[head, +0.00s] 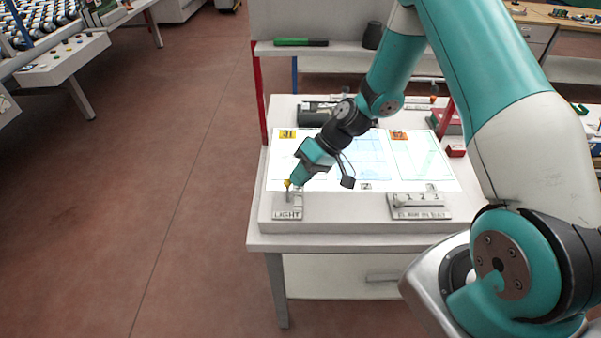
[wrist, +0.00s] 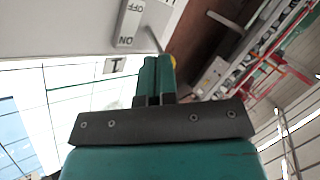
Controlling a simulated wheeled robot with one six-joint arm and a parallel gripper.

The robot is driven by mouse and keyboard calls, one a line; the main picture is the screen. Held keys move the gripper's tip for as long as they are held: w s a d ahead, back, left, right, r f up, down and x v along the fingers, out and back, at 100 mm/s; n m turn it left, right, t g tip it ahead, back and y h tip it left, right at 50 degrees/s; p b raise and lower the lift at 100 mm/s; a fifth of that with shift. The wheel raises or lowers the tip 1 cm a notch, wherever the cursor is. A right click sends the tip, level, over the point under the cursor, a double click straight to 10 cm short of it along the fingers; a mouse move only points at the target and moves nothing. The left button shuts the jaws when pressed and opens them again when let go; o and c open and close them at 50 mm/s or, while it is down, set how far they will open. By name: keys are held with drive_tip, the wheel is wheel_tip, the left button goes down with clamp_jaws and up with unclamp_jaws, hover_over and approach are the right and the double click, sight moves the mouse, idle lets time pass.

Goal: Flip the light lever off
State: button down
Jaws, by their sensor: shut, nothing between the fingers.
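The light lever (head: 288,194) is a thin grey rod with a yellow tip, on a plate marked LIGHT (head: 287,214) at the light table's front left corner. In the wrist view the lever (wrist: 153,40) slants from the OFF/ON plate (wrist: 131,22) toward the ON end, its yellow tip partly hidden behind my fingers. My gripper (head: 294,180) is shut and empty, with its fingertips right beside the yellow tip. The wrist view also shows the closed fingers (wrist: 157,68); I cannot tell whether they touch the lever. The light table's panel (head: 440,176) glows white.
A dial plate numbered 1, 2, 3 (head: 419,206) sits on the table's front right. Sheets with yellow and orange labels lie on the lit panel. A shelf (head: 340,47) with a green tool stands behind. The floor to the left is clear.

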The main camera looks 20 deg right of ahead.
idle(0.4)
drive_tip(key=shift+r+p, duration=0.55)
drive_tip(key=shift+r, duration=0.3)
drive_tip(key=shift+d, duration=0.1)
drive_tip(key=shift+w+d+f, duration=0.1)
drive_tip(key=shift+d, duration=0.2)
drive_tip(key=d, duration=0.1)
drive_tip(key=d+b, duration=0.1)
drive_tip(key=d, duration=0.1)
drive_tip(key=w+d, duration=0.1)
drive_tip(key=shift+d+r, duration=0.35)
drive_tip(key=shift+d, duration=0.05)
drive_tip(key=b+v, duration=0.2)
drive_tip(key=v, duration=0.6)
drive_tip(key=shift+w+d, duration=0.25)
drive_tip(key=shift+w, duration=0.25)
drive_tip(key=shift+f+b, duration=0.1)
drive_tip(key=shift+b, duration=0.25)
